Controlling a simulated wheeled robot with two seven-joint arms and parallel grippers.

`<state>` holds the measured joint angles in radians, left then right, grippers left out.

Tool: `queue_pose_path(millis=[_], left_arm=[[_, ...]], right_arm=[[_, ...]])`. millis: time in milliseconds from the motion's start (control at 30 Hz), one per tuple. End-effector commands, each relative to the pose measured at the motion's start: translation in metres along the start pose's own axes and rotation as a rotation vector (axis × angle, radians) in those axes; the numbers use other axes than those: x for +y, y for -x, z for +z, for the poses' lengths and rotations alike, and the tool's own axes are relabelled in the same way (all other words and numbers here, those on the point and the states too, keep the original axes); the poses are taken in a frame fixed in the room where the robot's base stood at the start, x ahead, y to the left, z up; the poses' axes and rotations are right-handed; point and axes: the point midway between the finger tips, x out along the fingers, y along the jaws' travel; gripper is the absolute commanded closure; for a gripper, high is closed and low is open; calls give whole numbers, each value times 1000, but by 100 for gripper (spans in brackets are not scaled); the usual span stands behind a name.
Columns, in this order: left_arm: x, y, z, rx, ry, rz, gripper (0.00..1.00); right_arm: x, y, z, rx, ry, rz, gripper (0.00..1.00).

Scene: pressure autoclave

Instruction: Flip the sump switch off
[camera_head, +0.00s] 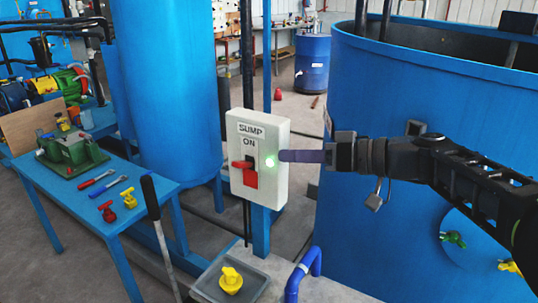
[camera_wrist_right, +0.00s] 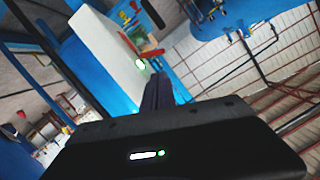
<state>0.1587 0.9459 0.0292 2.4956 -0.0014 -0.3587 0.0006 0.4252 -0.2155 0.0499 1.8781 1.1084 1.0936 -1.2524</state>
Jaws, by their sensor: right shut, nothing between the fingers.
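The sump switch (camera_head: 280,190) is a white box on a post, labelled SUMP and ON, in the middle of the head view. Its red lever (camera_head: 243,165) sticks out from the front face, below the ON label. A green light (camera_head: 270,162) glows beside the lever. In the right wrist view the white box (camera_wrist_right: 100,48) and the red lever (camera_wrist_right: 152,53) lie ahead of the fingers. My right gripper (camera_head: 284,156) is shut and empty, its purple fingertips just right of the green light; contact with the box cannot be told. My left gripper is not in view.
A blue table (camera_head: 75,197) at left holds a green vise-like device (camera_head: 73,152), tools and yellow and red valve handles. A large blue tank (camera_head: 390,110) stands behind my right arm. A grey tray (camera_head: 207,286) with a yellow knob (camera_head: 231,280) sits below the switch.

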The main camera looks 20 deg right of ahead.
Motion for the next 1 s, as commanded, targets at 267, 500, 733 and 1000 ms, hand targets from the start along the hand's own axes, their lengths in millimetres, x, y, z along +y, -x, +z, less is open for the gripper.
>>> queue_pose_path(millis=[267,500,733,1000], left_arm=[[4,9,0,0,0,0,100],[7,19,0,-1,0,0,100],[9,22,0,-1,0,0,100],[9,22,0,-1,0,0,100]], right_arm=[[-1,-34,-1,-3,-2,-4,100],[-1,-75,0,-3,-3,-3,100],[0,-95,0,-1,-1,-1,100],[0,-97,0,-1,-1,-1,100]])
